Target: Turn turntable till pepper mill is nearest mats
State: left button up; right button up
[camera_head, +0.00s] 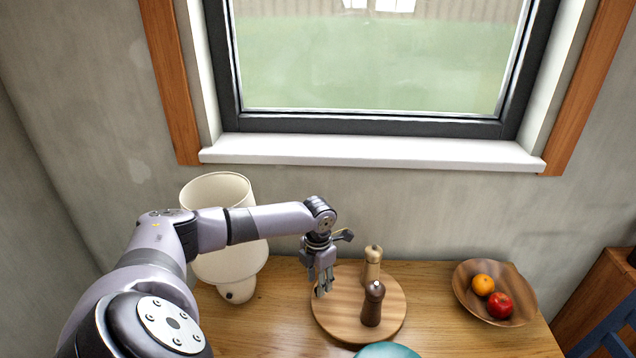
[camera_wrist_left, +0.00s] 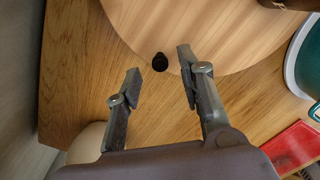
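The round wooden turntable (camera_head: 340,318) lies on the table below the window. Two mills stand on it: a dark brown one (camera_head: 373,305) near the front right and a pale wooden one (camera_head: 373,264) at the back. The frames do not label which is the pepper mill. My left gripper (camera_head: 323,286) points down over the turntable's left edge. In the left wrist view its fingers (camera_wrist_left: 160,78) are open and apart, with a small black knob (camera_wrist_left: 160,62) on the turntable's rim (camera_wrist_left: 200,60) just ahead between them. A red mat (camera_wrist_left: 294,146) shows at the lower right there. My right gripper is out of view.
A cream lamp (camera_head: 225,265) stands at the left behind my arm. A wooden bowl (camera_head: 465,297) with an orange and a red fruit is at the right. A teal dish (camera_head: 388,351) sits in front of the turntable. Bare table lies between turntable and bowl.

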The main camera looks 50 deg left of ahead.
pick_arm(q)
notch_tip(320, 180, up, 10)
dwell(0.3)
jog(key=shift+f, duration=0.1)
jog(key=shift+c, duration=0.5)
